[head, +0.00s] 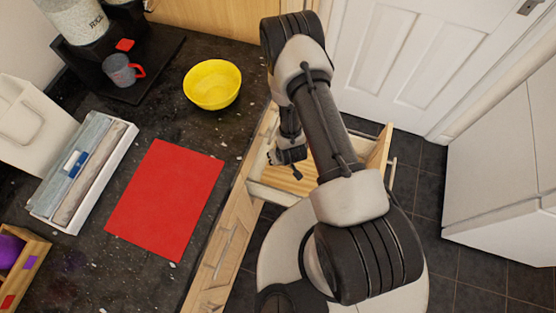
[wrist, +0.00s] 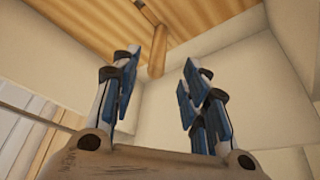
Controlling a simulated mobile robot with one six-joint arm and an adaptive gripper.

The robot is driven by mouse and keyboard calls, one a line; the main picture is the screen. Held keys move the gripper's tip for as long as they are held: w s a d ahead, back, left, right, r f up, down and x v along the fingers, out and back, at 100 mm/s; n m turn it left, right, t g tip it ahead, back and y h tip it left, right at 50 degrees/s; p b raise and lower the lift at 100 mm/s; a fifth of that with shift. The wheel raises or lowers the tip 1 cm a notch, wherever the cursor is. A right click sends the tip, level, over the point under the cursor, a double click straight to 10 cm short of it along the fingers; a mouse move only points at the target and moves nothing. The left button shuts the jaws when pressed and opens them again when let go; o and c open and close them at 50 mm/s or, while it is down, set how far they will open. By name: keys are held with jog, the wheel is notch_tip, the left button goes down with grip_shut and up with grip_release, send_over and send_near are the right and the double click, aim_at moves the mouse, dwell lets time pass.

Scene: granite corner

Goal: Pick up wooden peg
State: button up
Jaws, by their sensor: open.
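A wooden peg (wrist: 157,58) shows in the wrist view as a short light-brown cylinder by the wooden floor of the open drawer. From the camera it appears in the gap between my fingers, nearer the left one. I cannot tell whether it stands or leans. My gripper (wrist: 170,68) is open and empty, its blue-padded fingers apart and pointing toward the drawer floor. In the head view my gripper (head: 289,158) is low over the open drawer (head: 268,192). The peg cannot be made out there, and my arm covers much of the drawer.
Pale drawer walls (wrist: 205,50) meet in a corner close to my fingers. Left, the dark counter holds a yellow bowl (head: 212,85), a red mat (head: 165,198), a grey mug (head: 121,70) and a white tray (head: 112,152). A white cabinet (head: 505,165) stands right.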

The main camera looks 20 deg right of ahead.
jog(key=shift+b+x, duration=1.5)
jog(key=shift+x, duration=1.7)
jog(key=shift+w+d+r, duration=0.1)
jog(key=shift+w+d, duration=0.05)
jog(key=c, duration=0.9)
